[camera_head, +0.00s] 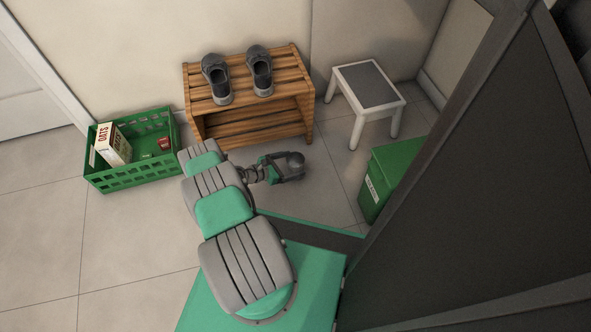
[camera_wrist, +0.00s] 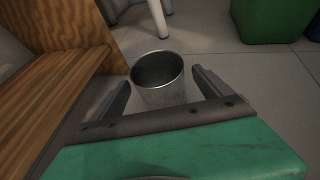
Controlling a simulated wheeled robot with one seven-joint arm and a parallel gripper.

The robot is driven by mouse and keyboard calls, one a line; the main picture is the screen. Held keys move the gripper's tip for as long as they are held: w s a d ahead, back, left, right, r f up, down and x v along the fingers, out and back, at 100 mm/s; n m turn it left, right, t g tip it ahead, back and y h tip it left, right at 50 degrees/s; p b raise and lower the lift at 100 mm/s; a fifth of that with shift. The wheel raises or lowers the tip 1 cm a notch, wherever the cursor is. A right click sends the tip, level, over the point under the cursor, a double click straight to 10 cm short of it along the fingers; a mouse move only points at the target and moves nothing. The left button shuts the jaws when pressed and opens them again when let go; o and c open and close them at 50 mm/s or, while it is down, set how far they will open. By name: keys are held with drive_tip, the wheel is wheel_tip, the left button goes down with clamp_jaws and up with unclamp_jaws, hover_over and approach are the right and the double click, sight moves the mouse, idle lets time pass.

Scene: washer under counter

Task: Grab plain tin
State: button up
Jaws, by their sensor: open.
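The plain tin (camera_wrist: 160,86) is a bare grey metal can, open at the top. In the wrist view it stands upright on the tiled floor, between and just beyond the two fingers of my gripper (camera_wrist: 162,92). My gripper is open, with a finger on each side of the tin; I cannot tell whether either touches it. In the head view my gripper (camera_head: 290,167) is low over the floor, in front of the wooden rack's right end, and the tin is hard to make out there.
A wooden rack (camera_head: 255,128) with dark shoes (camera_head: 216,78) stands close to my gripper, on the left in the wrist view. A white step stool (camera_head: 369,84) and green bin (camera_head: 396,172) are right. A green crate (camera_head: 135,180) holds an oats box (camera_head: 113,143). Floor between is clear.

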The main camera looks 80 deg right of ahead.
drive_tip(key=shift+x, duration=0.9)
drive_tip(key=shift+s+d+f, duration=0.1)
drive_tip(key=shift+s+d, duration=0.05)
drive_tip(key=shift+d, duration=0.05)
drive_tip(key=shift+c, duration=0.4)
drive_tip(key=c, duration=1.4)
